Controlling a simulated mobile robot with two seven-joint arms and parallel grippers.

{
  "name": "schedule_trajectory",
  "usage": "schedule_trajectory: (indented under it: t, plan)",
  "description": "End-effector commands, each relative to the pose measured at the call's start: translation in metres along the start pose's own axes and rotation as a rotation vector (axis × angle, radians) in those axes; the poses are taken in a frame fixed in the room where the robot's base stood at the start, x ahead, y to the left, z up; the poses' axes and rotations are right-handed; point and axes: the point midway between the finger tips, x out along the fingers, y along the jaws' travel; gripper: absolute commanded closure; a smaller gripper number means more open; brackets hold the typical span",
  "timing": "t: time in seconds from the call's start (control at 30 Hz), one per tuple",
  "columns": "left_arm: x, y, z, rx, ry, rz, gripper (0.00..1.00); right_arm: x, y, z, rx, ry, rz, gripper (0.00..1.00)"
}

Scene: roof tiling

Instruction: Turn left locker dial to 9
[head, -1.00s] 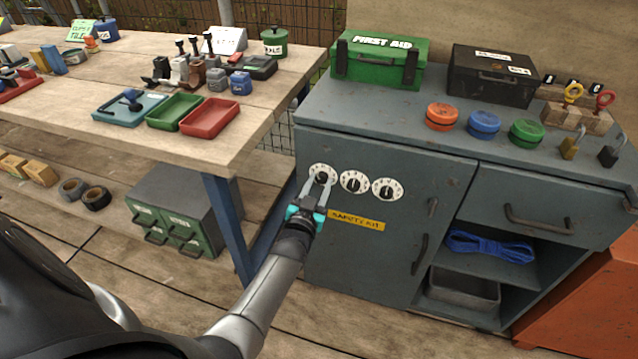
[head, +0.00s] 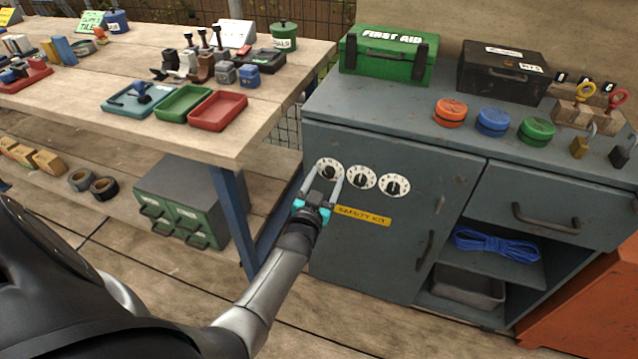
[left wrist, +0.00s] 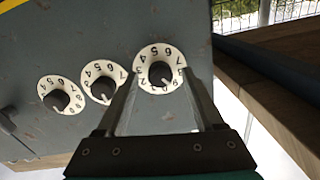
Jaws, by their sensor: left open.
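The left locker dial (head: 330,171) is a white numbered disc with a dark knob, at the left of a row of three on the grey locker door. It also shows in the left wrist view (left wrist: 159,70), where its knob is between the two fingertips or just beyond them; contact cannot be told. The middle dial (head: 364,181) and right dial (head: 397,187) are to its right. My left gripper (head: 322,180) is open in front of the left dial, its fingers to either side of the knob. Which number the dial is set to is too small to read surely. My right gripper is not in view.
A yellow safety kit label (head: 363,217) is below the dials. The locker door's handle (head: 424,252) is at its right. The wooden workbench (head: 200,140) with trays stands to the left. Green and black boxes, coloured tins and padlocks stand on the cabinet top (head: 390,97).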

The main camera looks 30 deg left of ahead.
Motion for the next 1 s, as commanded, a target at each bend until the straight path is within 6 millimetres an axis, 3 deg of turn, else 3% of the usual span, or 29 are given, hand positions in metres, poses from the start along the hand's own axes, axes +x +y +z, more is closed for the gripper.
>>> schedule_trajectory:
  t: [0.47, 1.0]
  plan:
    - [-0.044, 0.000, -0.001, 0.000, -0.003, 0.000, 0.31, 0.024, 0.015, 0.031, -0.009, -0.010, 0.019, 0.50]
    - [-0.117, 0.000, -0.001, 0.001, -0.003, 0.001, 0.31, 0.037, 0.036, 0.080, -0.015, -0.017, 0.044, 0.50]
